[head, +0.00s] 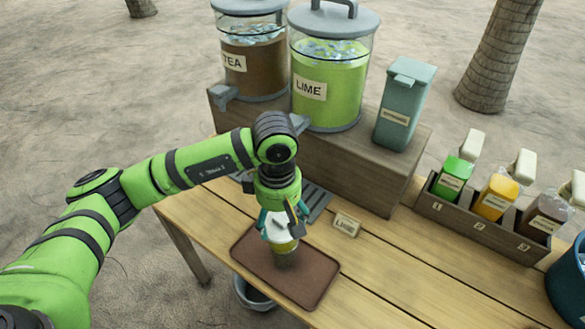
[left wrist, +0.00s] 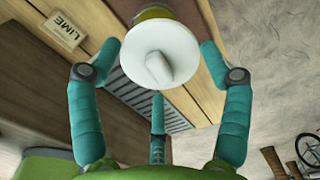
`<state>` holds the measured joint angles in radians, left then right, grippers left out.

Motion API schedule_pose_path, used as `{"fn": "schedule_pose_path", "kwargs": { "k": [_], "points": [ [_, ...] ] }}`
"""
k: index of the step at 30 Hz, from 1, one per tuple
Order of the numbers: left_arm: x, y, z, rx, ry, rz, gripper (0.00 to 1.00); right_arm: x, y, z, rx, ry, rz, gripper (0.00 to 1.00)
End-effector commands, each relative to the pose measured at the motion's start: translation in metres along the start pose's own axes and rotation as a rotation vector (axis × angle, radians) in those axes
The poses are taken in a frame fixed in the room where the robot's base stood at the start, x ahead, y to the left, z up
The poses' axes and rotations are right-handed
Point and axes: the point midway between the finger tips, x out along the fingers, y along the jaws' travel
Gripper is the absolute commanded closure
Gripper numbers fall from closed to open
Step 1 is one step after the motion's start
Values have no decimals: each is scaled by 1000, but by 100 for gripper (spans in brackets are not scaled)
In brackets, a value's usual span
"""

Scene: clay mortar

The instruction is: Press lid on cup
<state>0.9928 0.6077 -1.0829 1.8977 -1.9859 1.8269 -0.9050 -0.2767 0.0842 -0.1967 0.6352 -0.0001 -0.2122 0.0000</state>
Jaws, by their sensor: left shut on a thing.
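The white round lid (left wrist: 152,58) with a small raised tab shows between the fingers in the left wrist view. In the head view the lid (head: 276,229) is partly hidden by the fingers. The cup (head: 284,256), with yellowish-green and brown tones, stands upright on the brown tray, directly below the lid. I cannot tell whether the lid is seated on its rim. My left gripper (head: 282,221) points down over the cup, its teal fingers shut on the lid. My right gripper is not in view.
The brown tray (head: 315,287) lies at the table's front edge. Tea (head: 254,60) and lime (head: 332,75) dispensers and a teal box (head: 402,103) stand on a riser behind.

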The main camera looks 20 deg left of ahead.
Motion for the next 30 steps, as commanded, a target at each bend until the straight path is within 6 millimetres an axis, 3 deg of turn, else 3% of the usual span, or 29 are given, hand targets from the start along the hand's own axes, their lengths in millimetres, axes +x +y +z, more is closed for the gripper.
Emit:
{"fn": "schedule_pose_path", "kwargs": {
  "k": [1,5,12,15,19,24,30],
  "points": [
    [-7,1,2,-44,-2,-5,33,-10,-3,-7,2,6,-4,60],
    [-4,3,4,-100,-1,-5,33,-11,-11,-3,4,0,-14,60],
    [8,3,4,-103,-2,-5,33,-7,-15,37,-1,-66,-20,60],
    [16,3,3,-103,-1,-4,33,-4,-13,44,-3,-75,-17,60],
    [29,2,3,-103,-2,-6,33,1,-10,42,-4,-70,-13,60],
    [48,3,3,-102,0,-3,33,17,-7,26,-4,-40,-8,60],
    [59,3,3,-101,-1,-3,33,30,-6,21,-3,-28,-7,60]
  ]
}}
